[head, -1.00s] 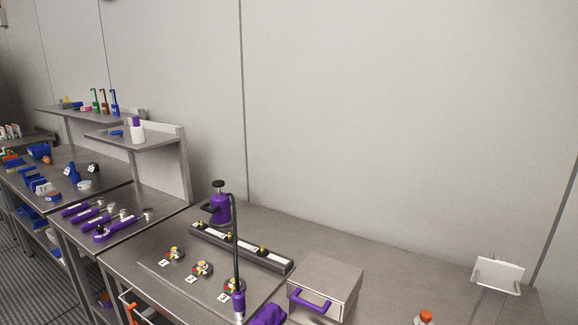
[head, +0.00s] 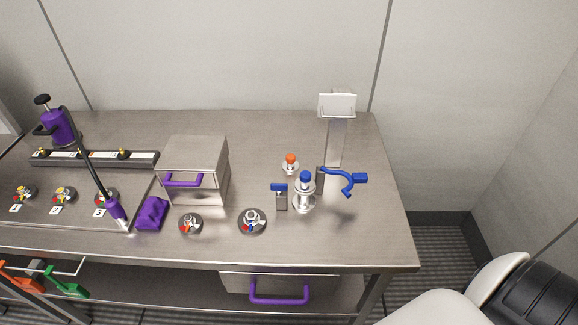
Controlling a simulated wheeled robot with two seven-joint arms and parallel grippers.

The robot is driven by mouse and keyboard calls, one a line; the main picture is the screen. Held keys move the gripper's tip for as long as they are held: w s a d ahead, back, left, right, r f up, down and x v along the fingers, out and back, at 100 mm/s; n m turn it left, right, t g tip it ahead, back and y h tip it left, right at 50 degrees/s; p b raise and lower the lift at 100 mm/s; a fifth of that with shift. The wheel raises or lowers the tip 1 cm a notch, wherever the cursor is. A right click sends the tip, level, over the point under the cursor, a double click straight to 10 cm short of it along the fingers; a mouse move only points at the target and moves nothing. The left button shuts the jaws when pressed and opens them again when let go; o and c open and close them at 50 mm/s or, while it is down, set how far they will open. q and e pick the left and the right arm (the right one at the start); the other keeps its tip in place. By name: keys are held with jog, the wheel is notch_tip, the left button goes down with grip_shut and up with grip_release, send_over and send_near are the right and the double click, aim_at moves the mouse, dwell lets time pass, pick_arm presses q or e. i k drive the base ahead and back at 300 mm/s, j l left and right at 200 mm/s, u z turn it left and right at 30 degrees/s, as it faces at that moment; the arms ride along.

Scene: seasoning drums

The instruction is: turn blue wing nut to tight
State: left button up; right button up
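On the right part of the steel table, several blue parts stand close together. A small blue piece (head: 279,187) sits on top of a short grey block. Beside it, a blue knob (head: 305,177) tops a silver post with a round flange. Just right of that, a blue hooked handle (head: 345,182) sticks out to the right from a dark upright bracket. I cannot tell for sure at this size which of these is the wing nut, or how tight it is. Neither of my grippers is in view.
An orange-capped part (head: 290,160) stands behind the blue parts. Left are round gauge-like discs (head: 252,221), a steel box with a purple handle (head: 183,181), and a purple pump (head: 58,127). A sign stand (head: 337,105) rises behind. The table's front right corner (head: 395,250) is clear.

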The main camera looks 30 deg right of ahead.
aim_at(278, 188)
jog(key=z, duration=1.4)
jog(key=k+u, duration=0.1)
jog(key=u, duration=0.15)
